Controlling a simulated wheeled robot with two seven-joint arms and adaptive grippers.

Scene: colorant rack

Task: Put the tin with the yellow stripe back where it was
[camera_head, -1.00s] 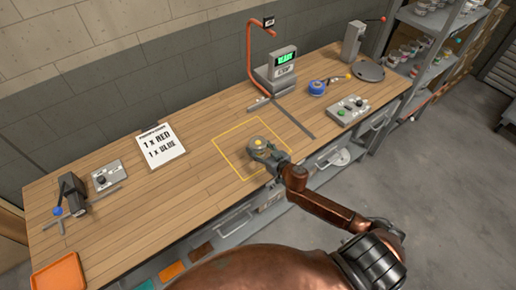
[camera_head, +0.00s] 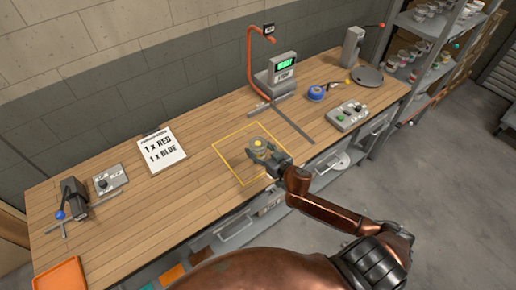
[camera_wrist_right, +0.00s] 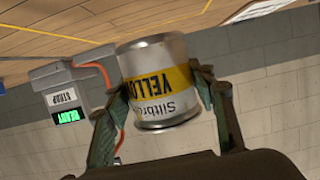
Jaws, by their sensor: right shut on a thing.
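The tin with the yellow stripe (camera_wrist_right: 158,82) is silver and shows upside down in the right wrist view, with "YELLOW" on its band. My right gripper (camera_head: 262,152) is shut on it, one finger on each side. In the head view the tin (camera_head: 259,146) is seen from above inside the yellow outlined square (camera_head: 224,133) on the bench. I cannot tell whether it touches the wood. The right gripper also shows in the right wrist view (camera_wrist_right: 160,98). My left gripper is not in view.
The wooden bench (camera_head: 120,210) holds a printed card (camera_head: 160,150), a machine with a green display (camera_head: 285,66), a button box (camera_head: 347,115), a blue round item (camera_head: 316,93) and an orange tray (camera_head: 62,276). A shelf rack (camera_head: 425,60) with several tins stands right of the bench.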

